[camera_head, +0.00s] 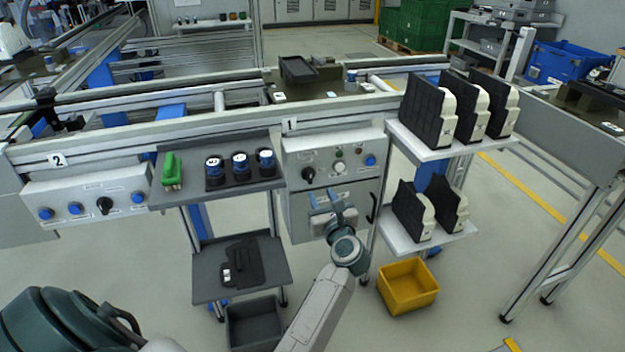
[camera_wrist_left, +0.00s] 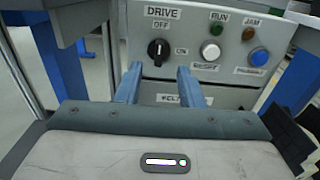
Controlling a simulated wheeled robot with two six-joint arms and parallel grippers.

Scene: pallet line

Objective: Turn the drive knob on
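The drive knob (camera_wrist_left: 158,48) is a round black knob on a grey control panel (camera_wrist_left: 225,97). Its white mark appears to point up toward the OFF label; ON is printed to its right. It also shows in the head view (camera_head: 308,174). My left gripper (camera_head: 325,196) is open in front of the panel, below the knob. In the left wrist view its two blue fingers (camera_wrist_left: 158,80) stand apart and empty, with the knob above and between their tips. No contact with the knob shows. My right gripper is not in view.
Right of the knob are a green RUN lamp (camera_wrist_left: 216,28), an amber JAM lamp (camera_wrist_left: 248,33), a white button (camera_wrist_left: 210,51) and a blue button (camera_wrist_left: 258,57). A shelf with blue-capped items (camera_head: 240,163) adjoins the panel's left; racks with black-and-white parts (camera_head: 428,108) stand right.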

